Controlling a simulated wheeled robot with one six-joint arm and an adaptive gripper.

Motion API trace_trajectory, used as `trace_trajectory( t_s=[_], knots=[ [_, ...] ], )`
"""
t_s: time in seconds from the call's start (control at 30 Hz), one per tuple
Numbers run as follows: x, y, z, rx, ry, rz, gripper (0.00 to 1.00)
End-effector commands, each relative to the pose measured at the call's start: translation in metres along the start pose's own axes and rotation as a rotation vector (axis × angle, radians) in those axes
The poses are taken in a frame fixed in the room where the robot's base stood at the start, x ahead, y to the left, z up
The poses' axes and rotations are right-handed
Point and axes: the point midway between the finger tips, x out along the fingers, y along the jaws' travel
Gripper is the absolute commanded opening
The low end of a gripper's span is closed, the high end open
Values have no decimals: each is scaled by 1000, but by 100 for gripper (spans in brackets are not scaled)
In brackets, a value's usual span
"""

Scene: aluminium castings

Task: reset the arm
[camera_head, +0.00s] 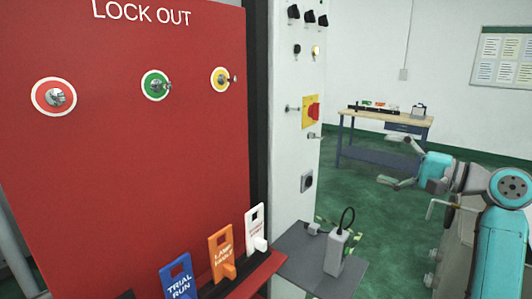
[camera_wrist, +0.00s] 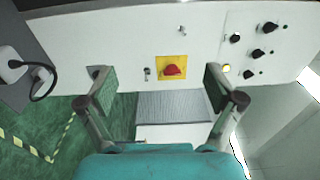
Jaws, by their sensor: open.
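My gripper (camera_head: 400,162) is at the right in the head view, its two fingers spread wide with nothing between them. In the wrist view my gripper (camera_wrist: 158,88) is open and empty, its fingertips facing the white control panel (camera_wrist: 115,35). The red switch on its yellow plate (camera_wrist: 172,70) shows between the fingers, with a gap to them that I cannot measure. The same red switch (camera_head: 313,112) is on the panel's side in the head view, left of my gripper and apart from it.
A red lock-out board (camera_head: 120,130) fills the left. Blue (camera_head: 177,283), orange (camera_head: 221,257) and white (camera_head: 254,227) tags stand below it. A grey shelf (camera_head: 300,268) holds a grey device with a black loop (camera_head: 335,250). A workbench (camera_head: 385,122) stands behind. Green floor is open between.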

Motion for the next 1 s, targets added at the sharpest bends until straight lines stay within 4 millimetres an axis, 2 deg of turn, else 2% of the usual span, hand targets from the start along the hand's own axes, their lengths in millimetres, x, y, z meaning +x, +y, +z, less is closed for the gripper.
trace_trajectory(
  t_s=[0.27,0.37,0.47,0.67,0.8,1.0],
  knots=[
    [9,53,-2,7,69,-7,92],
    [12,80,-2,8,107,-8,92],
    [15,116,0,6,157,-4,92],
    [14,203,14,-17,280,24,92],
    [8,260,31,-47,364,61,92],
    [-9,334,66,-108,470,132,92]
  ],
)
